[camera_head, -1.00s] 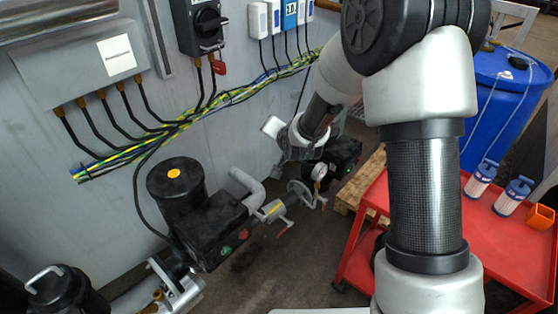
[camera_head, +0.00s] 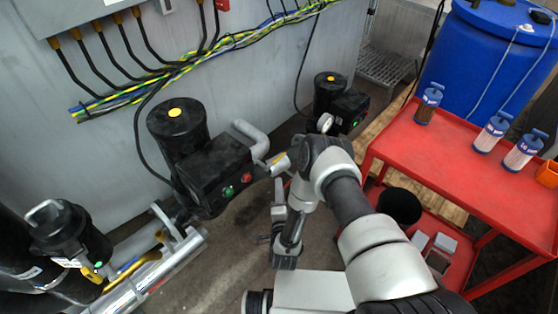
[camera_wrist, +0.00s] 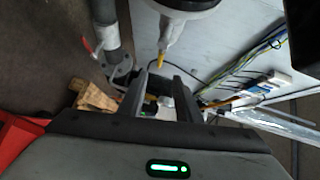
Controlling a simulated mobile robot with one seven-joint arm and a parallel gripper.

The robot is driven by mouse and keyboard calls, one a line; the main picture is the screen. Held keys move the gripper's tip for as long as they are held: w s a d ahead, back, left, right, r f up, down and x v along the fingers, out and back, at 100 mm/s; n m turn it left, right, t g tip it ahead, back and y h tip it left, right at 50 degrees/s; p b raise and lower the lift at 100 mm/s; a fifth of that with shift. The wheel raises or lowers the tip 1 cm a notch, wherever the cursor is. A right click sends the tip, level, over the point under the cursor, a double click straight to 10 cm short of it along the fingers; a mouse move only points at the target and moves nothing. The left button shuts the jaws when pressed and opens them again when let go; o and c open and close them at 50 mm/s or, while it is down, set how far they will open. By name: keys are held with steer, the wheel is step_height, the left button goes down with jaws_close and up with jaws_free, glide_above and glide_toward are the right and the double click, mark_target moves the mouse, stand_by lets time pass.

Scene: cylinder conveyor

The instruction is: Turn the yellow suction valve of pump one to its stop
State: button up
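Pump one appears to be the nearer pump, a black motor with a yellow cap (camera_head: 176,118) and a black box with green and red buttons (camera_head: 222,178). In the wrist view a thin yellow piece (camera_wrist: 161,60) shows beyond my fingers. My gripper (camera_wrist: 160,78) has two dark fingers apart, with nothing seen held. In the head view my gripper (camera_head: 285,258) hangs low, right of the pump.
A second black pump (camera_head: 330,92) stands behind. A red cart (camera_head: 425,150) with several small bottles stands right, before a blue barrel (camera_head: 490,65). Cables run along the grey wall (camera_head: 270,85). Silver and brass-coloured piping (camera_head: 150,275) lies at lower left.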

mark_target(278, 158)
steer(key=w, duration=0.5)
steer(key=w+a+f+b, duration=0.1)
steer(key=w, duration=0.5)
steer(key=w+a+f+b, duration=0.1)
steer(key=w, duration=0.4)
steer(key=shift+w+f, duration=0.1)
steer(key=shift+w, duration=0.3)
jaws_close()
